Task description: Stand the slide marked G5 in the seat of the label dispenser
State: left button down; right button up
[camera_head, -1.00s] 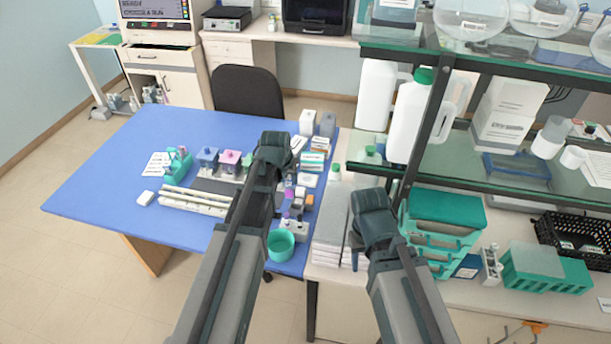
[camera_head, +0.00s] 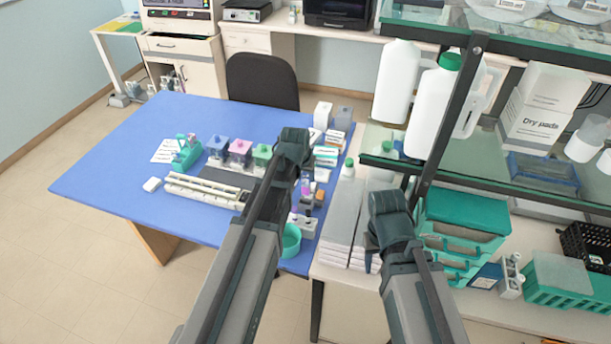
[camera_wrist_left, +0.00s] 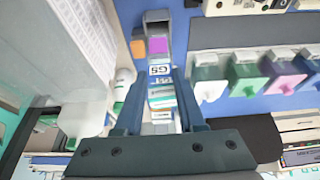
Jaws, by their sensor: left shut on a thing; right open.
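The slide marked G5 (camera_wrist_left: 160,70) shows its blue and white label in the left wrist view. My left gripper (camera_wrist_left: 158,82) is shut on it, with the label end pointing away from my wrist. In the head view my left gripper (camera_head: 303,163) is over the right part of the blue table, and the slide cannot be made out there. My right gripper (camera_head: 371,255) is open near the stacked white boxes; its fingers are partly hidden by its wrist. I cannot surely tell which thing is the label dispenser; a grey piece with a purple face (camera_wrist_left: 158,45) lies just beyond the slide.
Staining jars with coloured lids (camera_head: 239,150) stand left of my left arm, behind a long white rack (camera_head: 205,190). A teal cup (camera_head: 291,240) is at the blue table's (camera_head: 110,160) front edge. Glass shelving (camera_head: 450,178) with bottles stands on the right. The table's left part is clear.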

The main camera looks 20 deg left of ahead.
pick_arm(q)
jog(key=shift+f+b, duration=3)
jog(key=shift+f, duration=0.2)
jog(key=shift+f+b, duration=0.3)
jog(key=shift+c, duration=2.1)
grip_release()
jog(key=shift+r, duration=0.15)
notch_tip(320, 180, up, 13)
jog(key=p, duration=1.3)
send_over(305, 191)
jog(key=s, duration=0.6)
jog(key=shift+w+f, duration=0.2)
jog(key=shift+w, duration=0.05)
